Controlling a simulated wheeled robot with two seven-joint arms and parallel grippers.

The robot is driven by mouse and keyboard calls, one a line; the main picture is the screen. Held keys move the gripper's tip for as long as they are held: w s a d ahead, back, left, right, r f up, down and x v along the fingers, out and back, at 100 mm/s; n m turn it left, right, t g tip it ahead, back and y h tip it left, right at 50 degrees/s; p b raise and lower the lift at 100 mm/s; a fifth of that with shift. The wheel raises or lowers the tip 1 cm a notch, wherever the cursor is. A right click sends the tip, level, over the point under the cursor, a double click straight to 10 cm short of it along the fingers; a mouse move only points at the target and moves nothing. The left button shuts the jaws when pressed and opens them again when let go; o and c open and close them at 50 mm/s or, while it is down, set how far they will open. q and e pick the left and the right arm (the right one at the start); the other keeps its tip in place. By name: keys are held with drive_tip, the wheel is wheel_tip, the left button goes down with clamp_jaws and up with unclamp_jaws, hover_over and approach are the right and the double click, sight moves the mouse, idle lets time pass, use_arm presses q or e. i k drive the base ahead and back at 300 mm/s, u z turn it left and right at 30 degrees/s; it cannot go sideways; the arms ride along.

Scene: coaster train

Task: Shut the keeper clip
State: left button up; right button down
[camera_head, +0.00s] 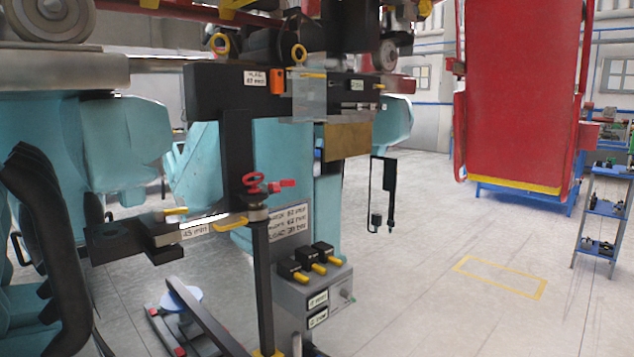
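I cannot tell for certain which part is the keeper clip, or whether it is open or shut. A small orange piece (277,81) sits on the front of the black upper beam (215,92), beside a white label. A clear panel (309,96) is just right of it. Lower down, a red handwheel (254,182) with a red lever piece (281,186) tops a black upright post (262,265). A yellow handle (231,224) is at the lower bracket, near a "45 mm" label. Neither of my grippers is in view.
A grey box (317,292) with several black blocks stands behind the post. A black device (384,192) hangs right of the beam. A red car body (520,95) and blue shelf (604,210) stand right. The right floor is clear.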

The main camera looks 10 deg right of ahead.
sight(288, 182)
drive_tip(key=z, duration=0.7)
drive_tip(key=i, duration=1.65)
drive_tip(key=u, duration=0.45)
